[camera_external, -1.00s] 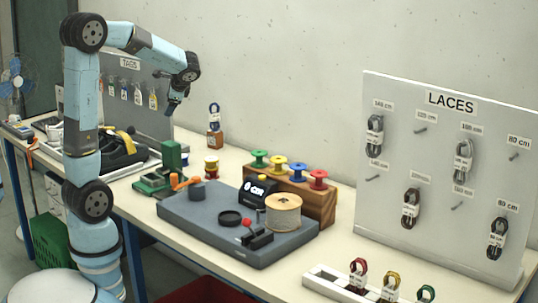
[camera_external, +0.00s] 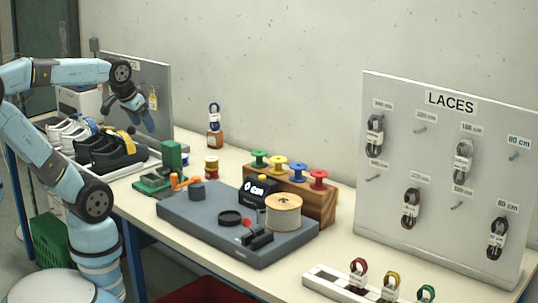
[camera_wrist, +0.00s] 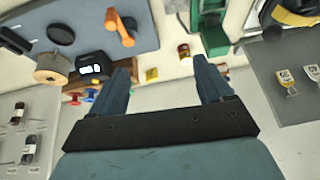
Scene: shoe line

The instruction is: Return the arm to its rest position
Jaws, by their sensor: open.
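My gripper (camera_external: 147,118) is at the upper left in the external view, in front of the tag board (camera_external: 160,75) and above the black shoes (camera_external: 110,150). In the wrist view my gripper (camera_wrist: 165,75) shows two blue-grey fingers, spread apart with nothing between them. My arm is bent, with its upper links low and to the left over the table's left part.
A grey lace machine (camera_external: 190,215) with a spool (camera_external: 283,212) stands mid-table. A green press (camera_external: 170,165) and a rack of coloured spools (camera_external: 310,198) stand near it. The LACES board (camera_external: 440,240) is at the right. A bottle with a lace (camera_external: 214,135) stands by the wall.

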